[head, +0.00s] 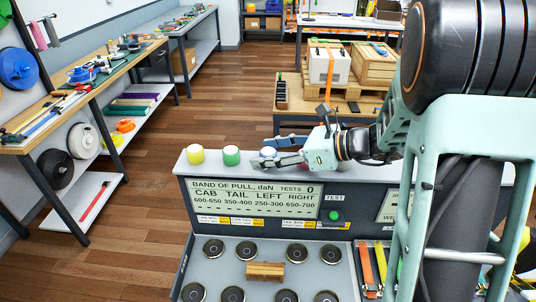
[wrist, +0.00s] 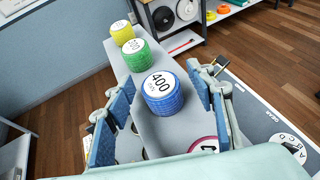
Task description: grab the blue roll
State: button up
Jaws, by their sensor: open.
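The blue roll (wrist: 162,96) has a white top marked 400 and stands upright on the grey ledge of the test console. In the wrist view it lies between and slightly beyond the two open fingers of my gripper (wrist: 165,112), with a gap on each side. In the head view my gripper (head: 280,151) reaches in from the right at the ledge. The blue roll (head: 268,152) shows there only in part, its lower side hidden by a finger.
A green roll (wrist: 136,54) and a yellow roll (wrist: 122,31) stand beyond the blue one. A red-rimmed roll (wrist: 203,145) is close to my gripper's palm. The console panel (head: 255,201) drops below the ledge. A workbench (head: 60,95) is at the left.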

jog(key=shift+c, duration=0.6)
jog(key=c, duration=1.1)
jog(key=shift+r, duration=0.1)
jog(key=shift+c, duration=0.2)
